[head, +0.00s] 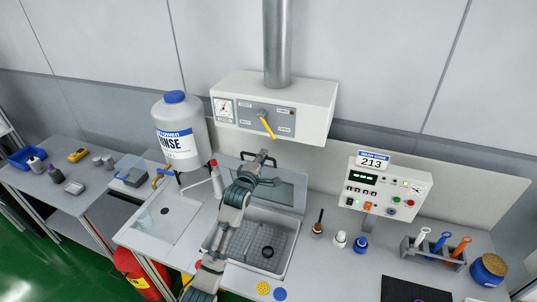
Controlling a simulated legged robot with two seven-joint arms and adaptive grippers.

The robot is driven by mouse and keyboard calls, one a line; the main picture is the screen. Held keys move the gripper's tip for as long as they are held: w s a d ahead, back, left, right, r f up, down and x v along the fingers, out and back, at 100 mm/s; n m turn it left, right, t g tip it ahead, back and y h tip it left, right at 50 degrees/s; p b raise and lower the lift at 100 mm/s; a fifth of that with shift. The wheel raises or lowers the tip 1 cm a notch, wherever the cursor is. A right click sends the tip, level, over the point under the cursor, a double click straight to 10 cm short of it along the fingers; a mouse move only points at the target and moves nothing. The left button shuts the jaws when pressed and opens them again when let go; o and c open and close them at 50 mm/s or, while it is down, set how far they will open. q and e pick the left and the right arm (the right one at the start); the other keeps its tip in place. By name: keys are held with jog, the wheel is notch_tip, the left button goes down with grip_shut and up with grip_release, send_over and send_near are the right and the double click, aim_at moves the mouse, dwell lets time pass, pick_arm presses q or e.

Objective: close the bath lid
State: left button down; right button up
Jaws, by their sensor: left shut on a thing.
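The bath (285,262) is a light grey basin set in the bench, with its inside exposed. Its lid (287,192) is a grey panel that stands raised at the back edge of the bath. A dark handle (258,155) shows at the lid's top edge. My left gripper (262,165) reaches over the bath and is shut at the lid's handle. The gripper and arm hide part of the lid and the bath's left side. A small dark ring (268,252) lies inside the bath. My right gripper is not in view.
Right of the bath are small bottles (340,239), a panel marked 213 (386,188) and a tool rack (432,254).

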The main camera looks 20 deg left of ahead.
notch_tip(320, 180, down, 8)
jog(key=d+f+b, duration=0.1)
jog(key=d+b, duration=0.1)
jog(key=b, duration=0.6)
pick_arm(q)
jog(key=s+f+t+b, duration=0.1)
jog(key=s+f+t, duration=0.2)
jog(key=s, duration=0.5)
jog(key=s+a+f+t+b, duration=0.1)
jog(key=s+f+t, duration=0.2)
jog(key=s, duration=0.5)
jog(key=shift+s+a+f+b, duration=0.3)
jog(key=shift+f, duration=0.6)
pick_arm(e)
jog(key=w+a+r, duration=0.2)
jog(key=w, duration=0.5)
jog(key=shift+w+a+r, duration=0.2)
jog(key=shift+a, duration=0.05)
